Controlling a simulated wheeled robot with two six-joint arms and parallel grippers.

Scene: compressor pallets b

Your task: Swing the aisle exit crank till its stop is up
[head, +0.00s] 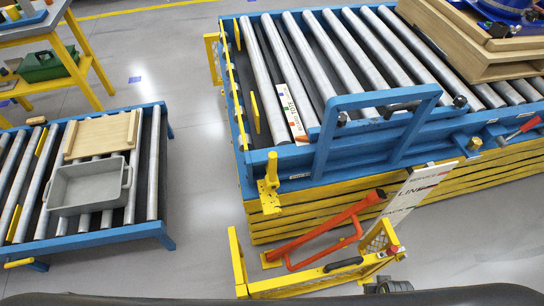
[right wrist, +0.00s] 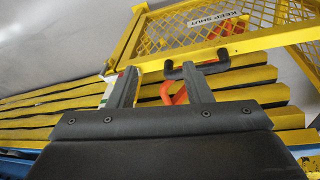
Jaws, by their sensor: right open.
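A yellow crank-like fitting (head: 270,183) stands upright at the near left corner of the large blue roller conveyor (head: 350,165). A slim yellow bar (head: 255,112) stands beside its rollers. A yellow handle (head: 18,263) shows on the low left conveyor (head: 95,239). No label tells which is the aisle exit crank, and I cannot tell whether a stop is up. My right gripper (right wrist: 158,78) is open and empty in the right wrist view. Its right fingertip overlaps the black gate handle (right wrist: 220,64); contact is unclear. My left gripper is not in view.
A yellow mesh gate (right wrist: 225,28) marked "KEEP SHUT" stands close in front of my right gripper. An orange-red tubular lever (head: 330,227) lies behind the gate. A grey tub (head: 88,188) and a wooden board (head: 103,134) rest on the low conveyor. Floor is clear between the conveyors.

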